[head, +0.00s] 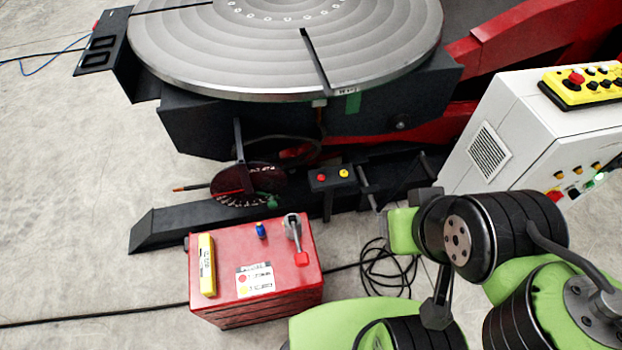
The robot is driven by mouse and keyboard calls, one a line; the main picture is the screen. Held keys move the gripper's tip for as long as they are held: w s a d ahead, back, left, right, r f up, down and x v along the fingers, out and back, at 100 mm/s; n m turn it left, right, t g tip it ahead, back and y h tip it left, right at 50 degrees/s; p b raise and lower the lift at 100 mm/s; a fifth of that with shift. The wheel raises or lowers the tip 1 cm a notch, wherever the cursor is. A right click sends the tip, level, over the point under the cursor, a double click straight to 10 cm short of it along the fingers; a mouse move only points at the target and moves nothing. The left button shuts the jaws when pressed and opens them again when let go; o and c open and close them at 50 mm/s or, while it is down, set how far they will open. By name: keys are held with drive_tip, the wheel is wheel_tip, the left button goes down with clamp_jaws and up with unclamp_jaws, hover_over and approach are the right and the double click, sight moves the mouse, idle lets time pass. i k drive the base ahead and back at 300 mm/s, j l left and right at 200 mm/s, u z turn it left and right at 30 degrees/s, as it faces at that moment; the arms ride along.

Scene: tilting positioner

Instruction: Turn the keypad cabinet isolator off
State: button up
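A white cabinet (520,120) stands at the right. My green and black arm reaches in from the lower right, in front of the cabinet's lower part. The end of my arm (405,230), a green block with dark parts around it, is left of the cabinet and apart from the panel. The fingers are not clear, and I see nothing held.
A yellow button pendant (585,85) lies on the cabinet. A red box (255,265) with a lever stands at lower middle. The round positioner table (290,45) and its dark base fill the top. Black cable (385,268) coils on the floor. Floor at left is mostly clear.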

sight(555, 196)
drive_tip(key=k+z, duration=0.15)
drive_tip(key=z, duration=0.25)
drive_tip(key=k+l+z, duration=0.1)
drive_tip(key=z, duration=0.35)
drive_tip(key=k+l+z, duration=0.1)
drive_tip(key=z, duration=0.3)
drive_tip(key=k+l+z, duration=0.1)
drive_tip(key=l+z, duration=0.15)
drive_tip(key=z, duration=0.2)
